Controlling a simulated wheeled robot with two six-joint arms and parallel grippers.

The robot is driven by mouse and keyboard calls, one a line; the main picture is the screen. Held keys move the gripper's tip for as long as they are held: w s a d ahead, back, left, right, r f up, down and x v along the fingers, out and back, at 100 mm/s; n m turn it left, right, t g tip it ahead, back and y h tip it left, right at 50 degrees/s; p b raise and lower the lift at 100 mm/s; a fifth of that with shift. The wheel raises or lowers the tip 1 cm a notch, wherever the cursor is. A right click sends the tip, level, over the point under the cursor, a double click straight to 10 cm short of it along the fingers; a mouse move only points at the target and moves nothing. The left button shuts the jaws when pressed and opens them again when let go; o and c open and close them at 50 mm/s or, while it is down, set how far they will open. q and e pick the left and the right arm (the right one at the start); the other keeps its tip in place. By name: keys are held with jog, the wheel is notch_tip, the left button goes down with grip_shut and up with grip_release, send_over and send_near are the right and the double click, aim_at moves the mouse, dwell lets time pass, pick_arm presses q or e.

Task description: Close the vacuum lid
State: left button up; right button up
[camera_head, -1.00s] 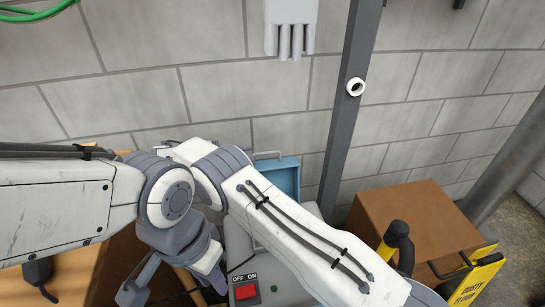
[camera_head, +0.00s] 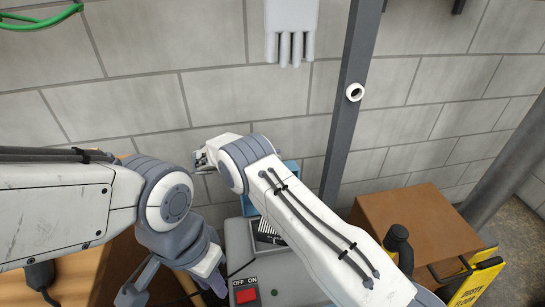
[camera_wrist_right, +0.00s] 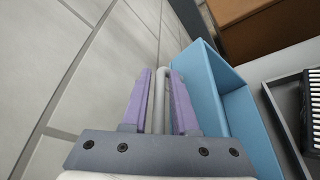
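The vacuum machine (camera_head: 238,245) is a grey box with a red OFF/ON switch (camera_head: 246,295). Its blue lid (camera_head: 291,172) stands raised at the back, mostly hidden by my right arm. In the right wrist view the lid (camera_wrist_right: 205,95) is beside my right gripper (camera_wrist_right: 161,75). The gripper's purple fingers are apart, on either side of the lid's grey bar handle (camera_wrist_right: 160,88), with gaps showing. In the head view its fingers are hidden. My left gripper (camera_head: 180,287) is low at the left, pointing down; its finger gap is unclear.
A dark striped board (camera_head: 268,232) lies in the machine; it also shows in the right wrist view (camera_wrist_right: 314,100). A brown box (camera_head: 415,215), a yellow sign (camera_head: 478,278) and a grey post (camera_head: 352,110) stand to the right. A block wall (camera_head: 150,100) is behind.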

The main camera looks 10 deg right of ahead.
jog(key=shift+c, duration=0.4)
grip_shut()
dwell(0.9)
